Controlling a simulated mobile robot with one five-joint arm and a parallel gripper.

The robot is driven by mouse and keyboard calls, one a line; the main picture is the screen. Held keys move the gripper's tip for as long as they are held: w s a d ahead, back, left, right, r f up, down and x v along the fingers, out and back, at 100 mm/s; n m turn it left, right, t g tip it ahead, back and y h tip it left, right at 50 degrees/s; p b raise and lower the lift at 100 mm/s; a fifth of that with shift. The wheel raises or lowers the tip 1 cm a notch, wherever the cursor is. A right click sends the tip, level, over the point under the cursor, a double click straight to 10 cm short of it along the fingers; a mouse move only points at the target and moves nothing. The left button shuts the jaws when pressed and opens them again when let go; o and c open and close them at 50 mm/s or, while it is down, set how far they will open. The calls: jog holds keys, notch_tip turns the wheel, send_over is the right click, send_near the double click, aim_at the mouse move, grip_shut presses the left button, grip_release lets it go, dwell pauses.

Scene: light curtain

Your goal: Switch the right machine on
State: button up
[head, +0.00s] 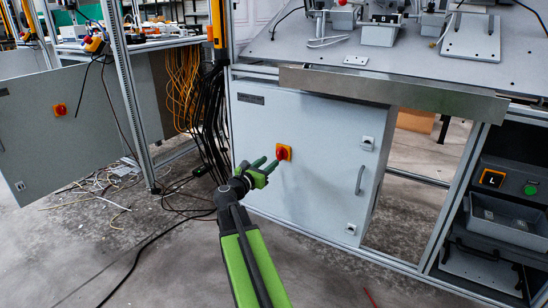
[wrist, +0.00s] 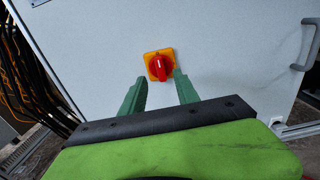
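The right machine is a grey workbench with a white cabinet (head: 310,190) below it. On the cabinet door sits a red rotary switch on a yellow-orange plate (head: 283,153). It also shows in the wrist view as a red knob (wrist: 160,67), its grip bar close to upright. My green gripper (head: 267,167) is just in front of the door, lower left of the switch in the head view. In the wrist view its two fingers (wrist: 160,92) are apart with nothing between them, and the knob shows just beyond their tips. I cannot tell whether the right finger touches the plate.
A left machine has a grey door with a similar red switch (head: 60,110). Black cables (head: 212,125) hang left of the white cabinet, and loose wires (head: 110,182) lie on the floor. A door handle (head: 359,180) protrudes at the right. Concrete floor in front is mostly clear.

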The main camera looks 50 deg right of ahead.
aim_at(278, 155)
jog(key=x, duration=0.6)
jog(key=shift+s+d, duration=0.1)
jog(key=shift+d, duration=0.05)
grip_shut()
